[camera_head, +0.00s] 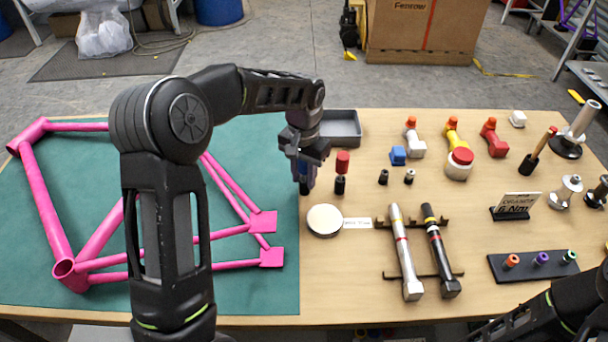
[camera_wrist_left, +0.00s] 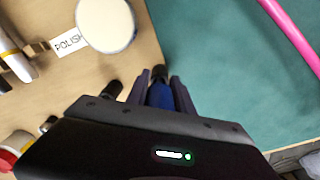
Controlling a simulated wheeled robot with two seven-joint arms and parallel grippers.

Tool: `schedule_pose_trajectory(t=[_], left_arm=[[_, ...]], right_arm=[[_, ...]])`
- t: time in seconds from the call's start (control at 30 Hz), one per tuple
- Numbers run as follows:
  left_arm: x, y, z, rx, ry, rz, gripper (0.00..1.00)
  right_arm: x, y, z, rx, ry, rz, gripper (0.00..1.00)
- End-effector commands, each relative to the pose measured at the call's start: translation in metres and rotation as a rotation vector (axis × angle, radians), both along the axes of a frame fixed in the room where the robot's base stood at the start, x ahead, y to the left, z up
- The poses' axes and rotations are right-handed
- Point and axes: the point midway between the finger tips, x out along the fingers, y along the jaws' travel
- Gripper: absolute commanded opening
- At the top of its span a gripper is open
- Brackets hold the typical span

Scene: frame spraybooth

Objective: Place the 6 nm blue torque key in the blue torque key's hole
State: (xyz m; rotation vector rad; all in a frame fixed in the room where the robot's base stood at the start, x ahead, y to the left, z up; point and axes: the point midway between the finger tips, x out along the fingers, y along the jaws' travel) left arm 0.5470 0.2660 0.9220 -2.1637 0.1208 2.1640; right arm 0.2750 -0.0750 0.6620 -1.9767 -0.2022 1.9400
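My left gripper (camera_head: 304,172) is above the table near the mat's right edge, pointing down. Its fingers are closed around a blue-handled key (camera_wrist_left: 160,95); the key's dark tip sticks out below the fingers. A black key holder (camera_head: 497,268) lies at the right front of the table, well away from this gripper. Orange (camera_head: 513,261), purple (camera_head: 542,258) and green (camera_head: 569,256) keys stand in it. I cannot make out a blue-marked hole in it. My right arm shows at the lower right; its gripper is out of view.
A pink frame (camera_head: 45,190) lies on the green mat (camera_head: 270,300). A round polish tin (camera_head: 324,220), a red-topped tool (camera_head: 342,172) and two torque wrenches (camera_head: 405,255) are near the left gripper. An "Orange 6 Nm" sign (camera_head: 516,203) stands behind the holder.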

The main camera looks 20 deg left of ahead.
Motion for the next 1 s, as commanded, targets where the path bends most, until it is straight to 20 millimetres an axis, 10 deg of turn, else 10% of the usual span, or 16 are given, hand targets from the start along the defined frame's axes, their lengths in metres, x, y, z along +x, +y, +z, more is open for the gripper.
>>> schedule_pose_trajectory(t=[0.27,0.63,1.0], left_arm=[[0.0,0.0,0.0,0.0,0.0,0.0,0.5],[0.0,0.0,0.006,0.0,-0.002,0.0,0.5],[0.001,0.0,0.068,-0.001,-0.006,-0.001,0.5]], right_arm=[[0.0,0.0,0.0,0.0,0.0,0.0,0.36],[0.0,0.0,0.001,0.0,0.0,0.0,0.36],[0.001,0.0,-0.006,0.002,-0.003,0.0,0.36]])
